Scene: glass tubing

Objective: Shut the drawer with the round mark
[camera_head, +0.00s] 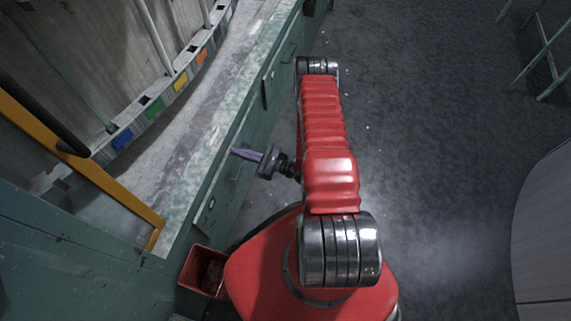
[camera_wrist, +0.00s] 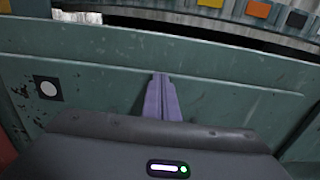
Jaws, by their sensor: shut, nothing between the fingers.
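The drawer with the round mark is in the green cabinet; its worn green front (camera_wrist: 90,95) fills the left and middle of the wrist view. The mark is a white disc on a black square (camera_wrist: 47,89), left of my fingers; a small pale mark (camera_head: 211,203) also shows on the cabinet side in the head view. My gripper (camera_wrist: 161,76) has purple fingers, shut together and empty, pointing at the green front right of the mark. In the head view my gripper (camera_head: 235,152) is at the cabinet's side. I cannot tell whether the fingertips touch the front or how far the drawer is out.
The worn bench top (camera_head: 190,140) lies above the drawers, with a row of coloured tiles (camera_head: 181,82) behind. A red bin (camera_head: 204,271) stands by the cabinet near my base. A yellow bar (camera_head: 120,205) crosses at left.

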